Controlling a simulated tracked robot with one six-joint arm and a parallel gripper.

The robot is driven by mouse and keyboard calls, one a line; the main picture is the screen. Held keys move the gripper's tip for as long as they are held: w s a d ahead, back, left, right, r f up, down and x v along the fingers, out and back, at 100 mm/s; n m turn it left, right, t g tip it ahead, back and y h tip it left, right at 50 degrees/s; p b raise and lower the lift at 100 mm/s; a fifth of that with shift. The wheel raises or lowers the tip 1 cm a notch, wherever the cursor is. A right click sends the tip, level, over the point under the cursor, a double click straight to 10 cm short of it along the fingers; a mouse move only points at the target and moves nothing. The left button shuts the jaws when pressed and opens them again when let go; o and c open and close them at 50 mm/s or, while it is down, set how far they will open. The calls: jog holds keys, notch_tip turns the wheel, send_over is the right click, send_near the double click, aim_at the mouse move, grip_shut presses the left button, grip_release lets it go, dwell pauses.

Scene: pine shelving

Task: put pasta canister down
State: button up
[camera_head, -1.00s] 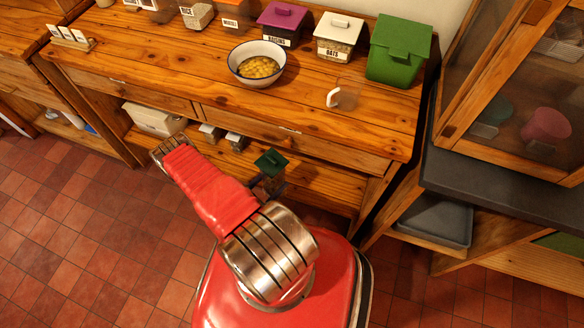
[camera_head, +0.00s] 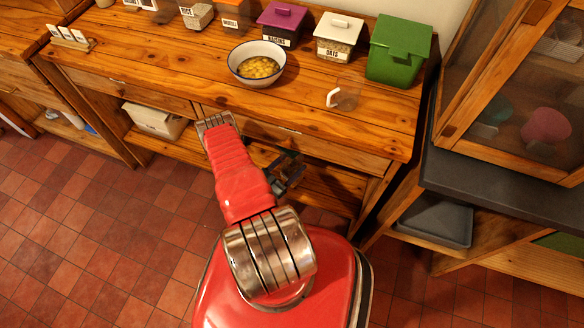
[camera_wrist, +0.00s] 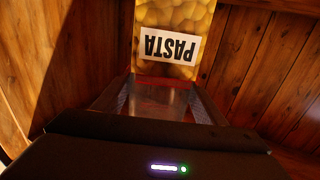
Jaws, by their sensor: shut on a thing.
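The pasta canister (camera_wrist: 176,14) fills the top centre of the wrist view. It is clear with yellow contents, and its white PASTA label appears upside down there. My gripper (camera_wrist: 162,88) is shut on it, with one dark finger on each side. In the head view my gripper (camera_head: 287,174) is at the front of the table's lower shelf (camera_head: 325,186), below the drawers. The canister is mostly hidden there by my arm and the table. I cannot tell whether its base touches the shelf.
On the tabletop above stand a bowl of yellow food (camera_head: 257,66), a glass mug (camera_head: 345,96), an oats canister (camera_head: 339,37) and a green bin (camera_head: 398,50). A pale box (camera_head: 154,120) sits on the lower shelf at left. A glazed cabinet (camera_head: 530,95) stands at right.

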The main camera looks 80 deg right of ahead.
dwell(0.3)
jog(key=shift+f, duration=1.8)
jog(key=o, duration=1.5)
jog(key=v, duration=1.2)
